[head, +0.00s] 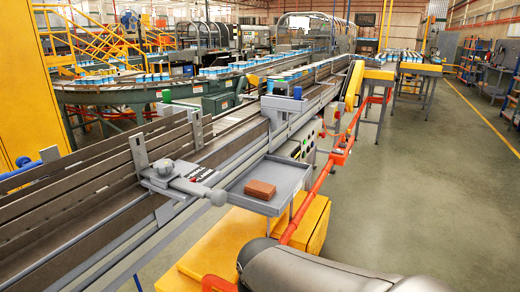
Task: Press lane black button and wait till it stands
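The conveyor lane (225,148) runs from the lower left towards the back right, with metal side rails. On its right side, behind the grey tray, is a control panel (308,146) with several small coloured buttons, among them green and red ones. They are too small for me to tell which is the black button. The near stretch of the lane looks empty. Several blue-and-white packs (300,71) stand on the lane farther back; I cannot tell from one frame whether they move. My gripper is not in view.
A grey tray (293,172) holding a brown block (260,190) juts out from the lane's right side. An orange-red pipe (323,178) runs alongside above a yellow base (312,228). A large grey rounded body fills the bottom right. Open floor (430,180) lies to the right.

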